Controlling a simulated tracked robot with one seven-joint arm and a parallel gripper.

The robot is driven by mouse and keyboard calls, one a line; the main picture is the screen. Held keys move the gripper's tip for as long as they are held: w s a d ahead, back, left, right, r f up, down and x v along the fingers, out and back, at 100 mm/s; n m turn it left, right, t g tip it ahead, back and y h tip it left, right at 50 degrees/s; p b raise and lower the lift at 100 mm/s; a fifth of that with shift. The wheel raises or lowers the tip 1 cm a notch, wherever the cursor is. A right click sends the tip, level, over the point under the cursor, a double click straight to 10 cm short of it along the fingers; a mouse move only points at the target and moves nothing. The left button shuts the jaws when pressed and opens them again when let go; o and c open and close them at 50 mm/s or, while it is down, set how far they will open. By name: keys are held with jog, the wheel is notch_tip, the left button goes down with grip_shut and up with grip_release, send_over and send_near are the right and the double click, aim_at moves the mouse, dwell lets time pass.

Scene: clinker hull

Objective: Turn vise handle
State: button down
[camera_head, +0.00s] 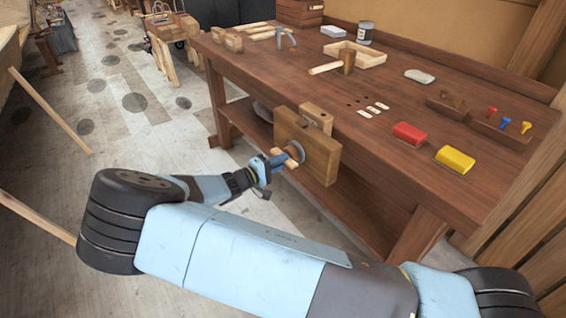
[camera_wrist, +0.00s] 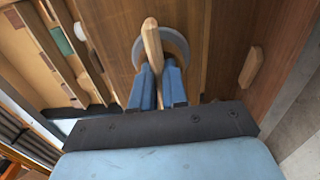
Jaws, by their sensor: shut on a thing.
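The wooden vise (camera_head: 307,150) is fixed to the front edge of the workbench, its thick jaw facing my arm. A round grey hub (camera_head: 295,151) sits on the jaw's face with a wooden handle bar (camera_head: 291,162) through it. In the wrist view the handle (camera_wrist: 153,45) stands roughly upright in the picture, in front of the grey ring (camera_wrist: 178,45). My gripper (camera_head: 279,160) is at the handle. In the wrist view its two blue fingers (camera_wrist: 158,82) are closed around the handle's lower part, which they partly hide.
The workbench top (camera_head: 390,100) holds a mallet (camera_head: 335,66), a wooden tray (camera_head: 358,54), a red block (camera_head: 409,134), a yellow block (camera_head: 455,159) and small coloured-handled tools (camera_head: 506,121). Floor is open left of the bench. Wooden poles (camera_head: 50,112) lean at far left.

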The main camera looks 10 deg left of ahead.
jog(key=shift+s+d+f, duration=0.1)
jog(key=shift+s+f, duration=0.1)
jog(key=shift+f, duration=0.1)
jog(key=c, duration=1.1)
grip_release()
jog(key=shift+r, duration=0.1)
jog(key=shift+c, duration=0.2)
jog(key=shift+w, duration=0.1)
jog(key=shift+r+m, duration=0.1)
jog(key=shift+m, duration=0.2)
jog(key=v, duration=1.4)
jog(key=shift+d, duration=0.1)
